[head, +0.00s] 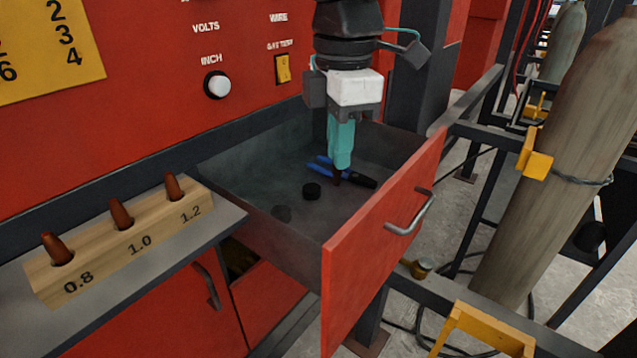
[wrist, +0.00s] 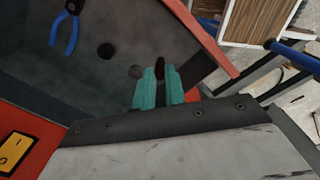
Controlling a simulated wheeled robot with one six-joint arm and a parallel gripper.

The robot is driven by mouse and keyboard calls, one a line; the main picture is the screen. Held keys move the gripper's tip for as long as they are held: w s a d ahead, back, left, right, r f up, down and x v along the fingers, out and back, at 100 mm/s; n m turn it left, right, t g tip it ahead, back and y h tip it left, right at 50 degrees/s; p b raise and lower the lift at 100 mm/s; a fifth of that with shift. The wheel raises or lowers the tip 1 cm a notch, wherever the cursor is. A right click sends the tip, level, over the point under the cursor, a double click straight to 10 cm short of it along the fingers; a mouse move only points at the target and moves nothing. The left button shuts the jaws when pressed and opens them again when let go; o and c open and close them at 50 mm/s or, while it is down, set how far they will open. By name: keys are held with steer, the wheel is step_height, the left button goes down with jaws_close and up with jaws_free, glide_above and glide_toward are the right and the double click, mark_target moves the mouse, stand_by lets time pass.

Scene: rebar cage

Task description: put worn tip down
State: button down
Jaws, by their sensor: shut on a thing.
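My gripper (head: 340,168) points down into an open grey drawer (head: 270,185) with a red front. Its teal fingers also show in the wrist view (wrist: 159,82). They are shut on a small dark brown worn tip (head: 336,177), which shows just past the fingertips in the wrist view (wrist: 160,66). The tip is inside the drawer's outline, low over its floor; I cannot tell whether it touches the floor. Most of the tip is hidden by the fingers.
A wooden block (head: 130,245) holds copper tips marked 0.8, 1.0 and 1.2 on the left ledge. A gas cylinder (head: 560,160) stands at right.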

steer(key=w+d+f+m, duration=0.2)
steer(key=w+d, duration=0.1)
steer(key=w, duration=0.2)
steer(key=shift+d+f, duration=0.15)
steer(key=shift+f, duration=4.9)
steer(key=shift+f, duration=0.15)
steer(key=c, duration=1.5)
jaws_free()
steer(key=shift+o, duration=0.2)
step_height(320, 180, up, 12)
steer(key=shift+s+r, duration=0.15)
steer(key=shift+r, duration=0.05)
